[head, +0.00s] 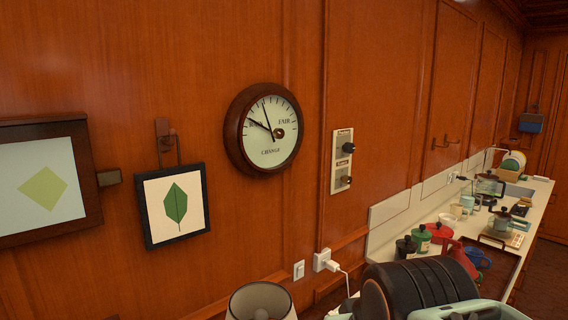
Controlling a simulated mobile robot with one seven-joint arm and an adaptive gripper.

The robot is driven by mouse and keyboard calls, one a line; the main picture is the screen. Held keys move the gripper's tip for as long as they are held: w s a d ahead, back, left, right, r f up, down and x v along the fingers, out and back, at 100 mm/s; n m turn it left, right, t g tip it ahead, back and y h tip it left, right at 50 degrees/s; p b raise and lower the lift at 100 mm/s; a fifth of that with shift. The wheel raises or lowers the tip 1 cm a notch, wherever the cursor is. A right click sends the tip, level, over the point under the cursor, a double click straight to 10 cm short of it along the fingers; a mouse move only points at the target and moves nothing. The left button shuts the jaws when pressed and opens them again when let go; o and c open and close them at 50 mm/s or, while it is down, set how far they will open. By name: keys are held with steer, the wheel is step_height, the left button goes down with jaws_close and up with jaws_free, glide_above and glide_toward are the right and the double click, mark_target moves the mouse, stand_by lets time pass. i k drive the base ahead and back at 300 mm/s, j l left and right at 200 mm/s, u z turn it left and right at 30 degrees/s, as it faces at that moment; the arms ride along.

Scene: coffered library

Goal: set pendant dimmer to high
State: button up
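A pale upright wall plate (337,155) on the wood panelling, right of the round dial, carries two dark knobs. The upper knob (348,148) sits below a small label that seems to read "Pendant", though the print is tiny. The lower knob (346,180) sits below a second label that I cannot read surely. Both knobs stick out to the right and are seen from the side, so their settings cannot be told. My gripper is not in view.
A round barometer-like dial (272,148) and a framed leaf picture (158,212) hang to the left. Below are a lampshade (262,302), a light switch (299,270) and a plugged-in outlet (321,260). Dark discs (437,282) and a cluttered counter (543,190) fill the lower right.

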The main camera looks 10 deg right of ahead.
mark_target(348, 147)
steer(key=i+l, duration=0.1)
steer(key=l, duration=0.25)
steer(key=i+l, duration=0.1)
steer(key=l, duration=0.2)
steer(key=i+l, duration=0.1)
steer(key=l, duration=0.25)
steer(key=i+l, duration=0.1)
steer(key=l, duration=0.25)
steer(key=k+z, duration=0.05)
